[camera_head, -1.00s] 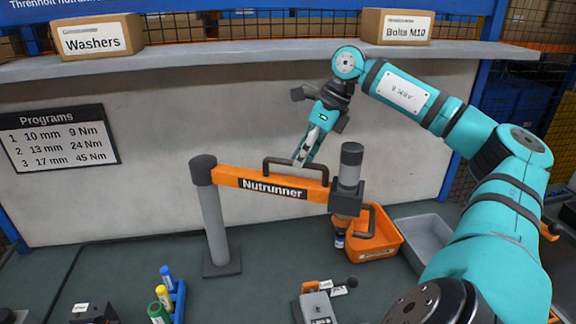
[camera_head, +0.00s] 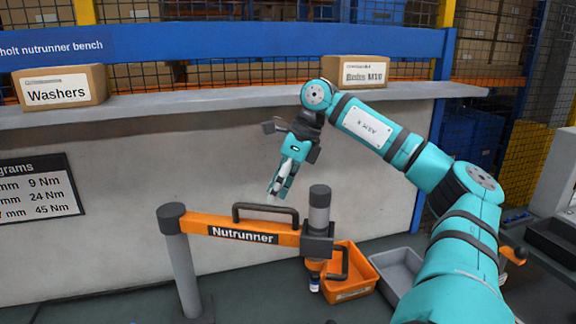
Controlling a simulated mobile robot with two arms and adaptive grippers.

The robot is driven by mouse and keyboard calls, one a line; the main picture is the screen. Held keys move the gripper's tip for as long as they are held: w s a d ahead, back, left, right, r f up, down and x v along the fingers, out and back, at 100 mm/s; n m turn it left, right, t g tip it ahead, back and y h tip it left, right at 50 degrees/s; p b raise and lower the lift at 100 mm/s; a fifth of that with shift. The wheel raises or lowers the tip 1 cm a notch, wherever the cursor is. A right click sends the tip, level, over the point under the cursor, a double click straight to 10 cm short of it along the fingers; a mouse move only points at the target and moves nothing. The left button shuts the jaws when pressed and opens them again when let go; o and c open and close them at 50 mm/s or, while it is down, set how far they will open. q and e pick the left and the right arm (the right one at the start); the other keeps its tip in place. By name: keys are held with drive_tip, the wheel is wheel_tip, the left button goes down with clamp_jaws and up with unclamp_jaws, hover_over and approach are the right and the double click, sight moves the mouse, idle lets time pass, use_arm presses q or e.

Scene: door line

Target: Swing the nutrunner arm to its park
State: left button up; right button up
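The orange nutrunner arm (camera_head: 200,224), labelled "Nutrunner", reaches right from a grey post (camera_head: 181,270). A dark grab handle (camera_head: 265,206) stands on top of it. The dark and grey tool head (camera_head: 318,235) hangs at its right end, over the front left of an orange bin. My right gripper (camera_head: 274,197) points down just above the handle, and its fingertips look apart from it. Its fingers appear parted, with nothing held. I cannot make out a park for the arm. My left gripper is out of view.
The orange bin (camera_head: 350,293) and a grey bin (camera_head: 397,268) stand at the right. A shelf (camera_head: 210,112) above carries a Washers box (camera_head: 58,91) and a bolts box (camera_head: 355,74). A programs sign (camera_head: 38,190) hangs on the wall at left. The bench left of the post looks clear.

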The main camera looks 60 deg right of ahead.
drive_tip(key=v, duration=0.9)
drive_tip(key=shift+r, duration=0.15)
wheel_tip(320, 180, up, 7)
drive_tip(key=p, duration=0.7)
idle(0.5)
